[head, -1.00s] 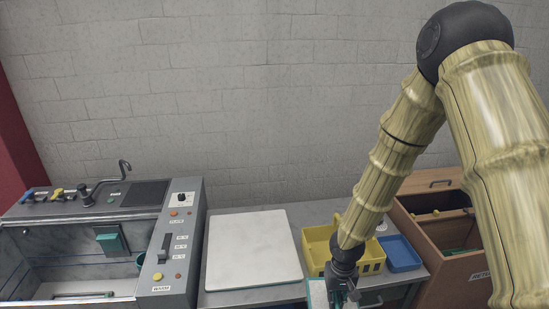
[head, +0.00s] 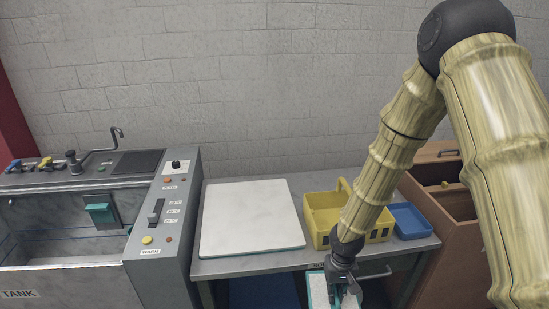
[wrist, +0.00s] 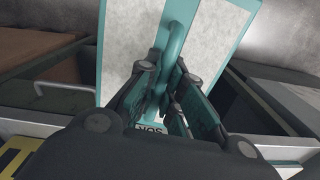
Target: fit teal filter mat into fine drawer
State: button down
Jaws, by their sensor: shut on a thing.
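The teal filter mat (head: 317,287) is a pale speckled panel with a teal rim, low in the head view in front of the table. In the wrist view the mat (wrist: 215,42) fills the upper middle, with a teal bar handle standing out from its face. My gripper (head: 345,291) is shut on that handle; the wrist view shows the fingers (wrist: 168,85) around it. A drawer front with a metal handle (head: 376,273) sits under the table edge, just right of my gripper. I cannot tell whether it is the fine drawer.
On the table are a white board (head: 250,218), a yellow basket (head: 322,210) and a blue tray (head: 411,222). A grey tank unit with a control panel (head: 165,225) stands left. A brown wooden cabinet (head: 425,255) stands right. A blue thing (head: 262,291) shows under the table.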

jog(key=shift+f+b, duration=1.85)
jog(key=shift+f, duration=0.6)
jog(key=shift+d, duration=0.1)
